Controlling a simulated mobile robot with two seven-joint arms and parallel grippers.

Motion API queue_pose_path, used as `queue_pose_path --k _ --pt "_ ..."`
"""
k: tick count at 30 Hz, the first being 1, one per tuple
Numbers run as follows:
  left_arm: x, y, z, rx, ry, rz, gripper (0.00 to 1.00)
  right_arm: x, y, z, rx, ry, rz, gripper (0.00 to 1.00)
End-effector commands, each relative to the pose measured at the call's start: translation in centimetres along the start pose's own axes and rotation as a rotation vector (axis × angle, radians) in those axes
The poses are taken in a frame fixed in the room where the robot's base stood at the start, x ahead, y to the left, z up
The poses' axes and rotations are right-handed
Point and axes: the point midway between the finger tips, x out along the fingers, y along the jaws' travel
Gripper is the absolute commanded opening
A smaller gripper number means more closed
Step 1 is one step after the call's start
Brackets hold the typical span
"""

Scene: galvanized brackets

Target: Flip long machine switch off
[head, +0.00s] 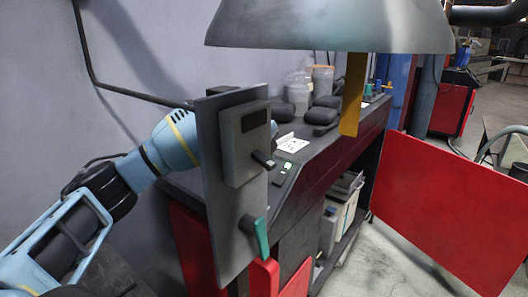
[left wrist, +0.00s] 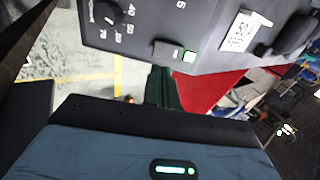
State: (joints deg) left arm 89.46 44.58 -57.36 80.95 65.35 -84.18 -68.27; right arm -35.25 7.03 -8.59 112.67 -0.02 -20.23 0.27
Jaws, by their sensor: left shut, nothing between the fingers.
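In the head view, a grey plate hides this gripper. My right gripper is in neither view.
The upright grey plate (head: 223,235) with a box, black lever and green lever (head: 262,237) stands before my left arm. A grey hood (head: 330,25) hangs above. A red panel (head: 445,205) stands right. Jars (head: 298,88) and a white card (head: 293,143) are on the machine.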

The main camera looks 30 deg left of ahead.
Motion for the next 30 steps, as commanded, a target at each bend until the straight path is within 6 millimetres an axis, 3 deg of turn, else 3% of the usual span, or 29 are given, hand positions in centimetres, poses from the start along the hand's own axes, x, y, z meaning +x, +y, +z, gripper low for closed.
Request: queue_pose_path --k 6,12,30 --pt "4.1 0.1 0.0 0.0 0.0 0.003 0.0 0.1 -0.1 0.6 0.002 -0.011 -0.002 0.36" --pt "6.3 0.0 0.0 0.0 0.0 0.0 0.0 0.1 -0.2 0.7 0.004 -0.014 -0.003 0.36" --pt "7.4 -0.2 0.0 0.0 0.002 -0.006 0.0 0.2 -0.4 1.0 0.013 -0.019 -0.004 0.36"
